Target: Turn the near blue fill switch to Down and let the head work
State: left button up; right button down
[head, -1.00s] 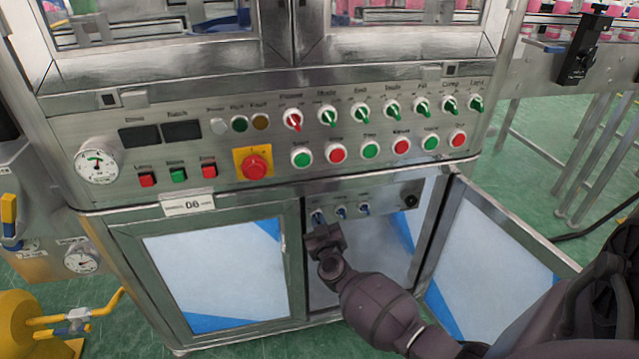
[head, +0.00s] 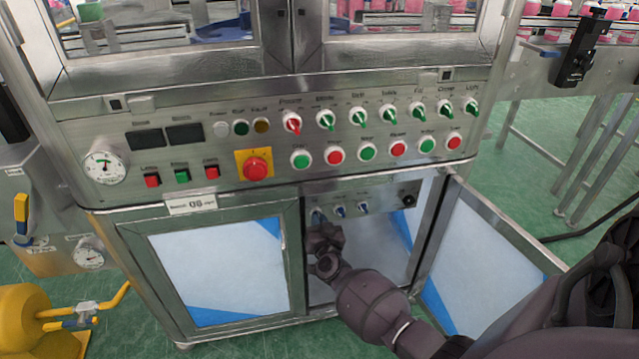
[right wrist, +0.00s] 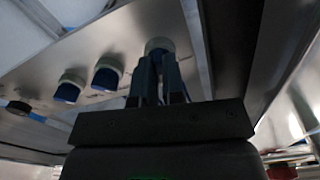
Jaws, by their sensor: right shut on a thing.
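Three blue switches sit in a row on the panel inside the open lower cabinet: a left one (head: 316,215), a middle one (head: 340,211) and a right one (head: 363,208). Their labels are too small to read. My right gripper (right wrist: 156,85) is shut on the blue handle of the left switch, whose pale collar (right wrist: 159,45) shows just beyond the fingers. The middle switch (right wrist: 107,73) and right switch (right wrist: 70,85) are free in the right wrist view. The fingers largely hide the gripped handle, so its setting cannot be read. My left gripper is out of view.
A black knob (head: 409,201) is at the right end of the switch panel. The open cabinet door (head: 490,260) stands right of my right arm, and a closed door (head: 215,270) is on the left. Above is the main panel (head: 225,130) with green and red controls.

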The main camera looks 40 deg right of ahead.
jog(key=c, duration=1.2)
grip_release()
jog(key=shift+p+v, duration=1.85)
jog(key=shift+v, duration=3.6)
jog(key=shift+f, duration=0.1)
